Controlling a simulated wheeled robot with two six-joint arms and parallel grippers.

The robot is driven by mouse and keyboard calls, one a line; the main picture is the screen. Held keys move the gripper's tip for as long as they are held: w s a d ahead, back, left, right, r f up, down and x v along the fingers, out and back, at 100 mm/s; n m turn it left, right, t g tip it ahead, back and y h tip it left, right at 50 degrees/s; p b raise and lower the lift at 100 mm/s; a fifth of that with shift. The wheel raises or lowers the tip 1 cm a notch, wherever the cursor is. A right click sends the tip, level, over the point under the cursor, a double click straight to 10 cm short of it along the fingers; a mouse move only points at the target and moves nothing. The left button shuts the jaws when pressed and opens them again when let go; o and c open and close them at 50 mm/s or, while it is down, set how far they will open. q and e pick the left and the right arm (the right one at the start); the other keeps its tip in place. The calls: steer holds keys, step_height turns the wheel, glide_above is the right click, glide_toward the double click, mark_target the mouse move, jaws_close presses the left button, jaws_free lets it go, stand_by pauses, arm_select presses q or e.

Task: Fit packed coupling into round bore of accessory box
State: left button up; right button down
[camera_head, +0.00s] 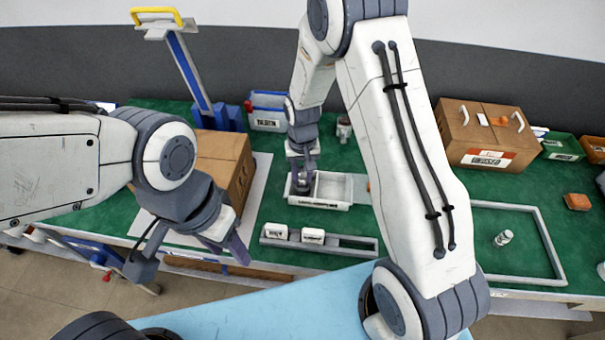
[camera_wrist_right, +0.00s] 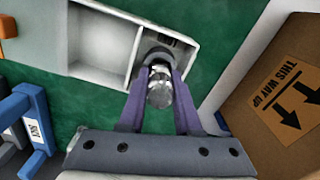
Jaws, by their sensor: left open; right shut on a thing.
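The white accessory box (camera_head: 320,205) stands on the green bench top in the head view, with an open rectangular compartment on its right side. In the right wrist view the box (camera_wrist_right: 190,20) shows that compartment and a dark round bore (camera_wrist_right: 160,52) beside it. My right gripper (camera_wrist_right: 160,80) is shut on a shiny metal coupling (camera_wrist_right: 160,95) at the bore. The fingers hide part of the bore, and I cannot tell whether the coupling is in it. In the head view my right gripper (camera_head: 302,183) is over the box's left end. My left gripper (camera_head: 228,248) is open and empty near the bench's front edge.
A grey rack (camera_head: 355,247) with two small white boxes lies in front of the accessory box. Cardboard boxes stand at left (camera_head: 240,180) and back right (camera_head: 485,132). A grey frame (camera_head: 545,240) at right surrounds a small pale cylinder (camera_head: 503,238).

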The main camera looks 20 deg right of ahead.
steer(key=c, duration=0.6)
jaws_free()
steer(key=shift+s+f, duration=0.15)
steer(key=shift+f, duration=0.15)
steer(key=shift+r, duration=0.1)
steer(key=shift+r, duration=0.15)
